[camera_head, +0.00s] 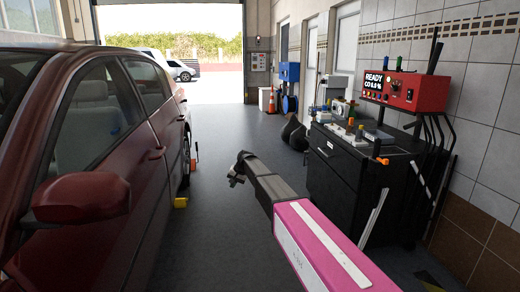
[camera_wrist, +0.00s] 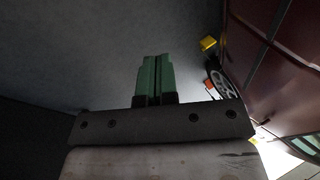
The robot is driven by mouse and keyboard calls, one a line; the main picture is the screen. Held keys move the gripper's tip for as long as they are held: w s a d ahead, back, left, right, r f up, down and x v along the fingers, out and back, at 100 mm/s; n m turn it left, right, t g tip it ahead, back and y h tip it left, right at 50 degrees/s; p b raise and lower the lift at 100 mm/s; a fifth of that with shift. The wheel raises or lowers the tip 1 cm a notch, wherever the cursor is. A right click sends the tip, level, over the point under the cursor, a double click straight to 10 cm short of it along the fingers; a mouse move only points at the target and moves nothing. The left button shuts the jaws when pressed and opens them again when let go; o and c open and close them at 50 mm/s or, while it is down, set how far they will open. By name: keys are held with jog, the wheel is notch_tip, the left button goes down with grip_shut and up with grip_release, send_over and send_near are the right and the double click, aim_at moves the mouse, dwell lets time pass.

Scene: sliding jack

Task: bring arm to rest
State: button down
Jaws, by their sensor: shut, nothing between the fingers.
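My arm (camera_head: 325,243), with a pink link, reaches forward over the open floor in the head view. My gripper (camera_head: 236,170) is at its far end, between the dark red car and the black cabinet, touching neither. In the wrist view my gripper (camera_wrist: 154,60) shows two green fingers pressed together. They are shut with nothing between them, over bare grey floor.
The dark red car (camera_head: 90,190) stands along the left, with a yellow block (camera_head: 181,202) on the floor beside it. A black cabinet (camera_head: 335,178) and a red device (camera_head: 405,90) are at the right. The middle aisle is clear.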

jog(key=s+d+f+h, duration=0.2)
jog(key=s+d+f, duration=0.3)
jog(key=s+d, duration=1.1)
jog(key=s+d+f+g+h, duration=0.1)
jog(key=s+d+f+h, duration=0.2)
jog(key=s+d, duration=1.4)
jog(key=s+f, duration=0.2)
jog(key=s, duration=0.4)
jog(key=shift+f+n+g, duration=0.3)
jog(key=shift+n, duration=0.1)
jog(key=shift+d, duration=0.1)
